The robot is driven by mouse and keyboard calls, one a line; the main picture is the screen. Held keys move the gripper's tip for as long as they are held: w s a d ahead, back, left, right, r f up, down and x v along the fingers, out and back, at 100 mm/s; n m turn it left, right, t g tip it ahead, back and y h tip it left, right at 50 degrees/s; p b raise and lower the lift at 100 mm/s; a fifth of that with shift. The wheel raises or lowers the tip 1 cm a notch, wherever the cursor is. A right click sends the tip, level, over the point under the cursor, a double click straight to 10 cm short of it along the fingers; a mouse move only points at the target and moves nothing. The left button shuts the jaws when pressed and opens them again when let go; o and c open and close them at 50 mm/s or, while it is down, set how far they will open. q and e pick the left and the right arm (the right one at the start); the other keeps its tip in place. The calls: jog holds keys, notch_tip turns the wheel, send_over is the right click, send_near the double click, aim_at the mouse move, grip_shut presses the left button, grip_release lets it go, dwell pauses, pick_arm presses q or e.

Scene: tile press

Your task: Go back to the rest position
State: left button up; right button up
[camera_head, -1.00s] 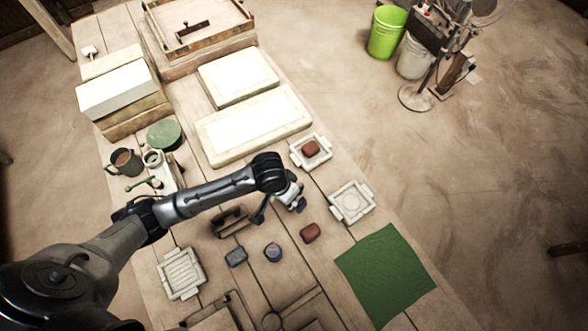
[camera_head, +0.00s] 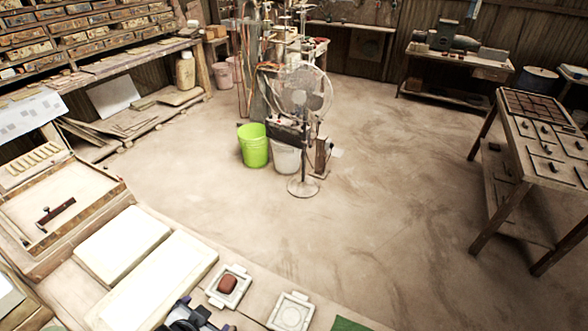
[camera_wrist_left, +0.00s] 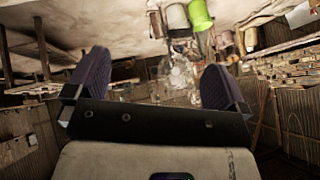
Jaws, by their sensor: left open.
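My left gripper (camera_head: 190,314) is at the bottom edge of the head view, partly cut off, just below a square mould (camera_head: 228,287) with a reddish-brown clay piece (camera_head: 227,284) in it. In the left wrist view my left gripper (camera_wrist_left: 158,88) shows its two dark padded fingers wide apart with nothing between them. Behind the fingers that view shows the room upside down. A second mould (camera_head: 291,312) with a round recess stands to the right. My right gripper is in neither view.
Two pale slabs (camera_head: 155,284) and a wooden frame box (camera_head: 66,232) lie on the table at the left. A green bucket (camera_head: 254,146) and a standing fan (camera_head: 303,128) are on the floor beyond. A workbench (camera_head: 541,150) stands at the right. Open floor lies between.

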pick_arm(q)
jog(key=s+a+f+n+g, duration=0.1)
jog(key=s+f+n, duration=0.15)
jog(key=s, duration=0.45)
jog(key=s+f+n+g, duration=0.1)
jog(key=s+f+g, duration=0.1)
jog(key=s+f, duration=0.35)
jog(key=s+a+f+n+g, duration=0.1)
jog(key=s+f, duration=0.1)
jog(key=s, duration=0.7)
notch_tip(320, 180, up, 20)
jog(key=s+p, duration=0.1)
jog(key=p, duration=2)
jog(key=shift+d+r, duration=0.15)
jog(key=shift+d, duration=0.1)
jog(key=shift+s, duration=0.1)
